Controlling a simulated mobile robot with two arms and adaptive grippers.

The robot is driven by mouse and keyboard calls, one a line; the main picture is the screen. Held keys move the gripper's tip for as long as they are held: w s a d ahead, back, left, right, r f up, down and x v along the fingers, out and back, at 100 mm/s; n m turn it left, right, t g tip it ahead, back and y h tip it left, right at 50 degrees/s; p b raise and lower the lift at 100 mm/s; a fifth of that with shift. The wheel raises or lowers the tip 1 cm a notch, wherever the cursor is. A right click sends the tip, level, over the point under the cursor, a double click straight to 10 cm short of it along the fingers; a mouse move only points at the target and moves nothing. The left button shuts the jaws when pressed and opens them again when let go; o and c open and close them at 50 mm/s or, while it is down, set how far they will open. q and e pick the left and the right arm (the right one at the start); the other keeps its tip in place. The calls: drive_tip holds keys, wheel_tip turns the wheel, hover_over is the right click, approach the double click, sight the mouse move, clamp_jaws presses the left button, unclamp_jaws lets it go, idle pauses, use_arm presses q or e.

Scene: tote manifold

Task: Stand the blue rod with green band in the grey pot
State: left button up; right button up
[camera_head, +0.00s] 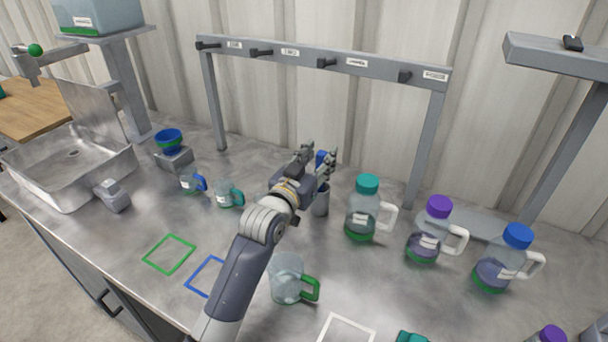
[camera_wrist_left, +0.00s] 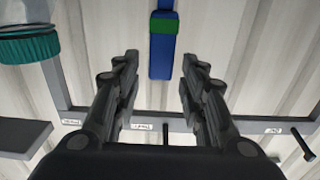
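The blue rod (camera_head: 321,157) shows only as a short blue piece between the fingers of my left gripper (camera_head: 319,154) in the head view. In the left wrist view the rod (camera_wrist_left: 163,58) with its green band (camera_wrist_left: 164,25) lies between the left fingertips (camera_wrist_left: 160,60), with a clear gap on both sides, so that gripper is open. The grey pot (camera_head: 321,201) stands on the worktop just below the gripper, partly behind it. The rod's lower end is hidden, so I cannot tell whether it is inside the pot. My right gripper is not in view.
Bottles with teal (camera_head: 367,183), purple (camera_head: 439,206) and blue (camera_head: 517,236) caps stand right of the pot. A green-handled jug (camera_head: 287,278) stands in front. A hook rail (camera_head: 325,62) spans behind. Small mugs and a sink (camera_head: 70,160) are left.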

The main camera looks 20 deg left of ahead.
use_arm(q)
drive_tip(key=s+a+b, duration=0.1)
drive_tip(key=s+a, duration=0.1)
drive_tip(key=s, duration=0.7)
drive_tip(key=shift+s, duration=0.4)
drive_tip(key=shift+r, duration=0.1)
